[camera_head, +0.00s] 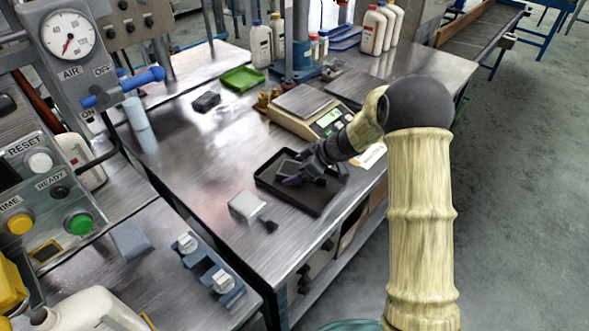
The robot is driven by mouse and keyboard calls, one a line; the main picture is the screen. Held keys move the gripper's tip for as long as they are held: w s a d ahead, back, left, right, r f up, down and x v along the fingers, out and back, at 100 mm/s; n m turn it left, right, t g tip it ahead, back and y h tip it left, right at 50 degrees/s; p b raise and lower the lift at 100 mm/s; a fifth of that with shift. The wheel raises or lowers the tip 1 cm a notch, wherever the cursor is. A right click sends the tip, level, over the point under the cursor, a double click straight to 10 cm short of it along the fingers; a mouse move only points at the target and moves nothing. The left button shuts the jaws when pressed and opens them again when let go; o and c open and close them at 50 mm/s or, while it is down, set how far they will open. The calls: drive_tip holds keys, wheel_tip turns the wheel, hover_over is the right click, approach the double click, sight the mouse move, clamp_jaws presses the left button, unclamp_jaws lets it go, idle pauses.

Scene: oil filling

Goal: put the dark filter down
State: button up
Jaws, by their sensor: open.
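A black tray (306,201) lies on the metal table near its front edge. My gripper (297,181) reaches down into the tray from the right, with its jaws open. A dark grey block (289,167), which looks like the dark filter, is in the tray at the jaws. My gripper partly hides it, and I cannot tell whether the fingers touch it. Another small dark block (206,101) lies on the table farther back, left of the tray.
A scale (300,112) with a green display stands just behind the tray. A white block (243,205) lies left of the tray. A green tray (242,79) and white bottles (261,46) are farther back. A control panel (45,190) fills the left side. Bare table lies left of the scale.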

drive_tip(key=v, duration=1.1)
drive_tip(key=shift+d+r, duration=0.1)
drive_tip(key=s+d+m+h, duration=0.4)
drive_tip(key=s+m, duration=0.3)
drive_tip(key=s, duration=0.5)
drive_tip(key=s+d+f+m+h, duration=0.1)
drive_tip(key=s+d+m+h, duration=0.3)
drive_tip(key=s+d+m, duration=0.3)
drive_tip(key=s+m, duration=0.1)
drive_tip(key=s, duration=0.4)
drive_tip(key=shift+d+f+h, duration=0.25)
drive_tip(key=shift+d+h, duration=0.05)
